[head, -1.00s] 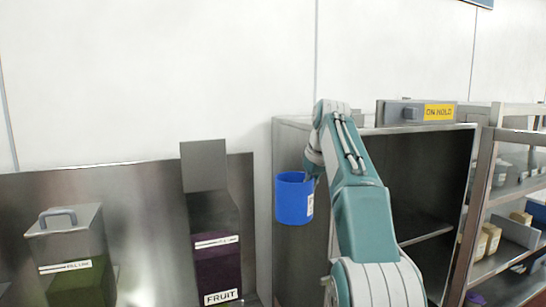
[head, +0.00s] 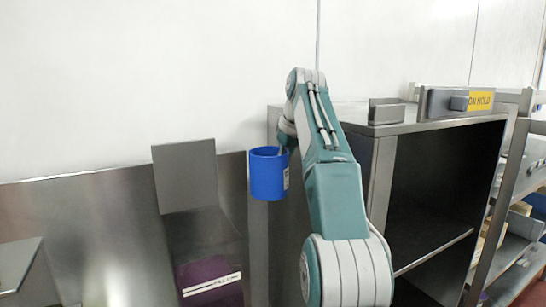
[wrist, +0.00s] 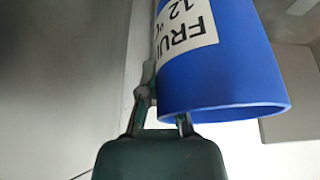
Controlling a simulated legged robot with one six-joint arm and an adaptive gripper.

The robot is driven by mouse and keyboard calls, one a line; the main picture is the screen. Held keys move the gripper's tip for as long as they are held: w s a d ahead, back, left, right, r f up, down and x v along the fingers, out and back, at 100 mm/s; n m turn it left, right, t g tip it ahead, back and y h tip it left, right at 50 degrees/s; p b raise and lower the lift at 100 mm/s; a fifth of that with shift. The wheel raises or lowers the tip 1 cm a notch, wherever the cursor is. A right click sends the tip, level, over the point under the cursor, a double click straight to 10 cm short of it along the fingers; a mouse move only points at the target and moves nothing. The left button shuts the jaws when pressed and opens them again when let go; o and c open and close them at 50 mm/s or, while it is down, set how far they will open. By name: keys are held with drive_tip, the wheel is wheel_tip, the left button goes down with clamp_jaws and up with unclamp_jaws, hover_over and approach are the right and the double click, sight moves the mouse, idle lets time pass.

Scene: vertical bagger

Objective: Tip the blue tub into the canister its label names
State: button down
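The blue tub (head: 268,178) hangs upright in the air, its rim up, left of the tall metal cabinet. My gripper (head: 284,148) is shut on the tub's wall at the rim, on its right side. In the wrist view the tub (wrist: 225,70) shows a white label (wrist: 187,25), upside down, reading "FRUI…" and "12 °C", partly cut off. The tub's contents are hidden. The canister with purple contents (head: 203,270) stands below and left of the tub. Its fill line label shows; its lower part is out of frame. A grey plate (head: 185,175) stands above its back.
The open metal cabinet (head: 382,180) stands close to the right of my arm, with an "ON HOLD" sign (head: 480,101) on top. A shelf rack (head: 490,210) is at far right. Part of another canister's metal lid (head: 18,262) shows at lower left.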

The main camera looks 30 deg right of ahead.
sight(252, 182)
drive_tip(key=shift+w, duration=0.1)
drive_tip(key=a, duration=0.3)
drive_tip(key=a+h, duration=0.1)
drive_tip(key=a, duration=0.1)
drive_tip(key=a+f+h, duration=0.1)
drive_tip(key=a, duration=0.2)
drive_tip(key=shift+s+a+n, duration=0.3)
drive_tip(key=f+h, duration=0.1)
drive_tip(key=h, duration=0.1)
drive_tip(key=shift+f+h, duration=0.3)
drive_tip(key=shift+f, duration=0.05)
drive_tip(key=shift+f+n+t+h, duration=0.35)
drive_tip(key=shift+n+t+h, duration=0.05)
drive_tip(key=shift+h, duration=0.4)
drive_tip(key=shift+a+r+h, duration=0.1)
drive_tip(key=shift+a+h, duration=0.3)
drive_tip(key=shift+h, duration=0.8)
drive_tip(key=a+r+h, duration=0.1)
drive_tip(key=h, duration=0.1)
drive_tip(key=a+r+n+t+h, duration=0.1)
drive_tip(key=h, duration=0.1)
drive_tip(key=a+r+n+t+h, duration=0.1)
drive_tip(key=h, duration=0.1)
drive_tip(key=shift+s+a+r+h, duration=0.1)
drive_tip(key=shift+s+a+h, duration=0.05)
drive_tip(key=shift+a+h, duration=0.2)
